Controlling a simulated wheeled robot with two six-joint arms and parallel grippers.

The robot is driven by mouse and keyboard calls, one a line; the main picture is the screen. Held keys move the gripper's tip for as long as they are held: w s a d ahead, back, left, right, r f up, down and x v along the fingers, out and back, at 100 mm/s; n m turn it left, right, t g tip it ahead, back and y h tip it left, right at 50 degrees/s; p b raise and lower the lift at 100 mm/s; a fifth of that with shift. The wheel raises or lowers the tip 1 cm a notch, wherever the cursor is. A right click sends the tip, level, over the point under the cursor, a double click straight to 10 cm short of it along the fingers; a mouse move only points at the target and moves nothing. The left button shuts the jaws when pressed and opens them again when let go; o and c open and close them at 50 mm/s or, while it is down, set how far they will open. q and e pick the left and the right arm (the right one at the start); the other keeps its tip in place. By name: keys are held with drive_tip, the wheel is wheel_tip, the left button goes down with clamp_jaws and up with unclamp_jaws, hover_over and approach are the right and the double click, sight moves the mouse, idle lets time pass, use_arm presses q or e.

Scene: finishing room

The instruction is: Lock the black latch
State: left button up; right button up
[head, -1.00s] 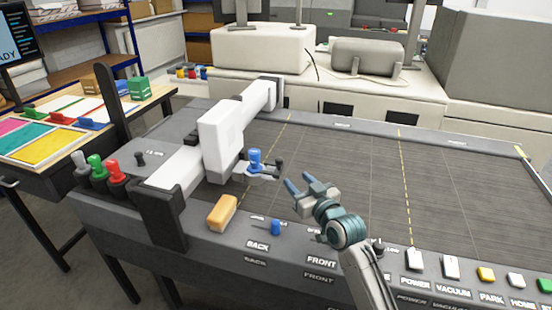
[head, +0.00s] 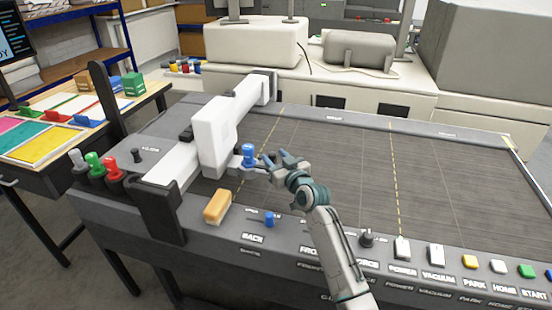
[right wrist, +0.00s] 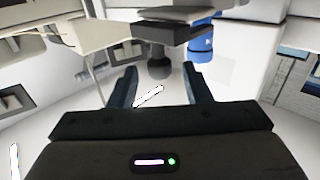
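The black latch (right wrist: 158,66) shows in the right wrist view as a dark knob under a dark bracket, beside the blue tool (right wrist: 201,42). In the head view the blue tool (head: 248,154) stands in the holder on the side of the white carriage (head: 213,137), and my gripper partly hides the latch area. My right gripper (head: 277,157) is open and empty, right beside the holder. In the right wrist view its two fingers (right wrist: 160,88) are apart, with the latch ahead between them. I cannot tell whether they touch it. My left gripper is not in view.
The white gantry beam (head: 245,93) crosses the dark cutting bed (head: 345,165), which is clear to the right. An orange block (head: 217,206) and a blue knob (head: 269,219) are on the front edge. Red, green and grey tools (head: 95,163) stand at the left.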

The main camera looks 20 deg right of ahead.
clamp_jaws()
drive_tip(key=shift+w+a+b, duration=0.3)
drive_tip(key=shift+w+a, duration=0.2)
drive_tip(key=shift+a, duration=0.3)
drive_tip(key=shift+w+a+b, duration=0.3)
drive_tip(key=shift+w+a, duration=0.2)
drive_tip(key=shift+a, duration=0.25)
drive_tip(key=shift+w+a, duration=0.1)
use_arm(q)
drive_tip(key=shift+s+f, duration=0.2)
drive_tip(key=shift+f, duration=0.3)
use_arm(e)
drive_tip(key=shift+c, duration=1)
unclamp_jaws()
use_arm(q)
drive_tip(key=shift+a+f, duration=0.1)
use_arm(e)
drive_tip(key=shift+o, duration=1.3)
drive_tip(key=shift+a, duration=0.15)
